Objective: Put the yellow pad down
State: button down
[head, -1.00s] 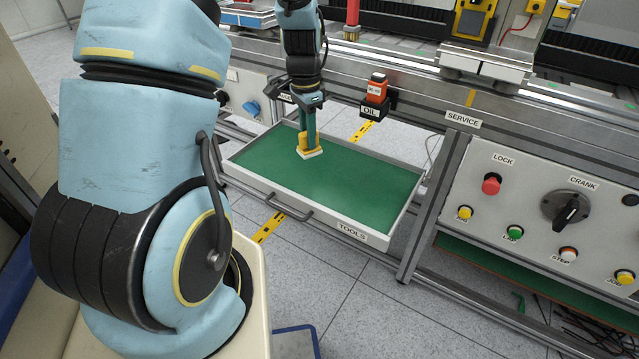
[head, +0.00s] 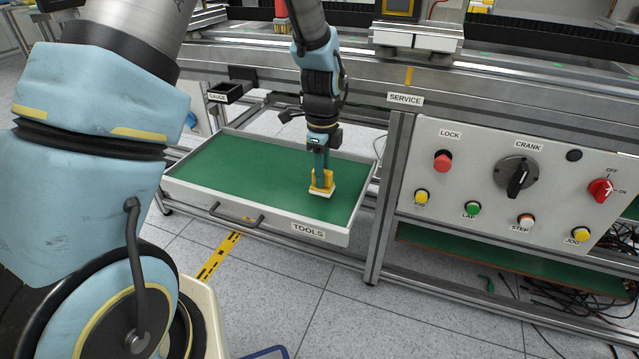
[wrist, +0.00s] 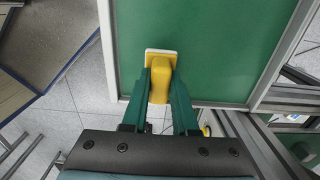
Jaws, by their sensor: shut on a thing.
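The yellow pad (head: 321,188) has a yellow grip on a white base. My gripper (head: 321,170) is shut on its yellow grip and points down over the right part of the open tools drawer (head: 303,229), which has a green floor. In the wrist view the pad (wrist: 159,80) sits between my two green fingers (wrist: 160,90), near the drawer's edge. The white base is at or just above the green floor; I cannot tell whether it touches.
The drawer's green floor (head: 240,165) is clear to the left of the pad. The drawer handle (head: 237,216) sticks out in front. The control panel (head: 480,190) with its buttons and crank knob stands to the right. An empty gauge holder (head: 226,93) is behind the drawer.

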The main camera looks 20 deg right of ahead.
jog(key=shift+f, duration=1.6)
jog(key=shift+f, duration=0.2)
jog(key=c, duration=0.7)
grip_release()
